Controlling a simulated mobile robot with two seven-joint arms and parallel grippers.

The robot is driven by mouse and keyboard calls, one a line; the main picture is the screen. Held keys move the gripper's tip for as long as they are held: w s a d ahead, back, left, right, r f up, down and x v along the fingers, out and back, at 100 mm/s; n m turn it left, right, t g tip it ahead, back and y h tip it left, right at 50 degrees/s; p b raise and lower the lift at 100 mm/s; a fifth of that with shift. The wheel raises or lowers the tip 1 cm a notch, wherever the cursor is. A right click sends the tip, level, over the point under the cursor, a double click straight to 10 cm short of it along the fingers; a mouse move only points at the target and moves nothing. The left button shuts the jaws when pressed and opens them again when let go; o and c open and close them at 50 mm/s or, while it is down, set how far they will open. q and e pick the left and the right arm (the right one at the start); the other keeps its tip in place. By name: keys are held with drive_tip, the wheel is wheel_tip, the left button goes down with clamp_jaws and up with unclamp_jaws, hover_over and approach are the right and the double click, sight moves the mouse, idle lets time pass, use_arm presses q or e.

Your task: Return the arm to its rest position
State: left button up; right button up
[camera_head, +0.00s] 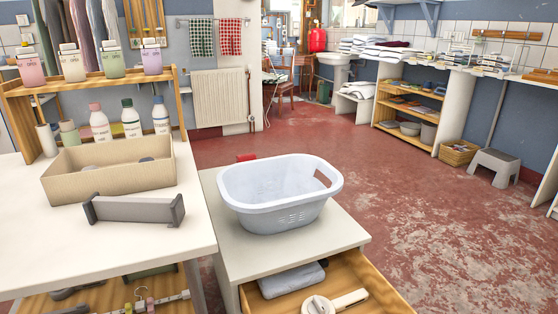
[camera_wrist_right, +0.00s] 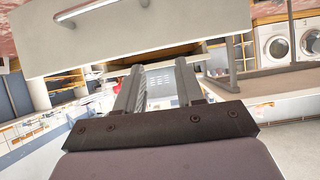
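My right gripper (camera_wrist_right: 158,70) shows in the right wrist view with its two grey fingers apart. Nothing is held between them. A pale drawer front (camera_wrist_right: 150,42) with a metal handle (camera_wrist_right: 90,9) lies just beyond the fingertips; I see no contact. In the head view the wooden drawer (camera_head: 365,275) stands open beneath the pale cabinet top (camera_head: 235,255). It holds a grey folded item (camera_head: 291,280) and a white round-ended object (camera_head: 335,302). Neither arm shows in the head view, and my left gripper is out of sight.
A white laundry basket (camera_head: 280,192) stands on the cabinet. The left table (camera_head: 60,240) carries a cardboard box (camera_head: 110,180), a grey bracket-like object (camera_head: 134,209) and a bottle rack (camera_head: 95,85). A grey stool (camera_head: 494,164) stands right. Red floor (camera_head: 400,200) is free between.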

use_arm(q)
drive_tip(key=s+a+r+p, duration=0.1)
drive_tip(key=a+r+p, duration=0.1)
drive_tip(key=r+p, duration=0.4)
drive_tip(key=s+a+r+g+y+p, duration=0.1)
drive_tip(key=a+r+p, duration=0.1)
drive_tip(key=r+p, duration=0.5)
drive_tip(key=p, duration=0.6)
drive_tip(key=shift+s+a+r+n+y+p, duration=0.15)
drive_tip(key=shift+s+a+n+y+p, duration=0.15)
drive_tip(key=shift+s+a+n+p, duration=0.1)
use_arm(e)
drive_tip(key=s+d+r, duration=0.1)
drive_tip(key=d+r, duration=0.1)
drive_tip(key=r, duration=0.4)
drive_tip(key=s+d+r+m+g+h, duration=0.1)
drive_tip(key=d+r, duration=0.1)
drive_tip(key=r, duration=0.5)
drive_tip(key=shift+s+d+r+h, duration=0.2)
drive_tip(key=shift+s+d+h, duration=0.1)
drive_tip(key=shift+s+d, duration=0.1)
